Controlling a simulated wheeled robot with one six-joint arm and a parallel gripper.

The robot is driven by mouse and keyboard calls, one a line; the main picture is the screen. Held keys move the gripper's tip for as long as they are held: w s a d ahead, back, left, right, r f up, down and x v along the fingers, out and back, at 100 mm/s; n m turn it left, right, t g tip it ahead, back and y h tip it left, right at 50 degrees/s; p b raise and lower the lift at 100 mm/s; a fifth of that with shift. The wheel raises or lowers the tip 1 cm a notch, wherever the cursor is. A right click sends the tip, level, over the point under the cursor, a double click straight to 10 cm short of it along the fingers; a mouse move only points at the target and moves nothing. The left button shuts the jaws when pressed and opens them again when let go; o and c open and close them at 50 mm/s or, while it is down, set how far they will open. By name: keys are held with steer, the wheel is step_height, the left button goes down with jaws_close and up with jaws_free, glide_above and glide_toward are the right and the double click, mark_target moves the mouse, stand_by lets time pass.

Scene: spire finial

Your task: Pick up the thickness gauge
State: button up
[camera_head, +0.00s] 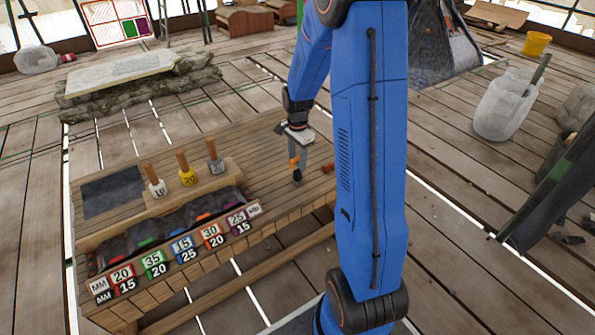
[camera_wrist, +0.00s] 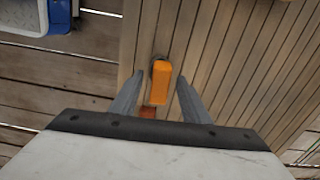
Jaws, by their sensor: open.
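An orange object with a dark end (camera_wrist: 160,84), which I take for the thickness gauge, shows between the fingers in the wrist view. In the head view, its orange part (camera_head: 293,163) shows beside the fingers, over the right part of the wooden bench. My gripper (camera_head: 298,172) points down there. Its two grey fingers (camera_wrist: 160,78) are apart, one on each side of the orange object, with a visible gap on both sides. I cannot tell how high the fingertips are above the bench top. The fingers hide part of the object in the head view.
The bench (camera_head: 262,158) has a sunken tray of coloured pieces (camera_head: 165,222) with number labels along its front. Three wooden-handled tools (camera_head: 187,170) stand behind it. A small reddish block (camera_head: 327,168) lies right of the gripper. The bench top around the fingers is mostly clear.

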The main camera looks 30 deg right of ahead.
jaws_close()
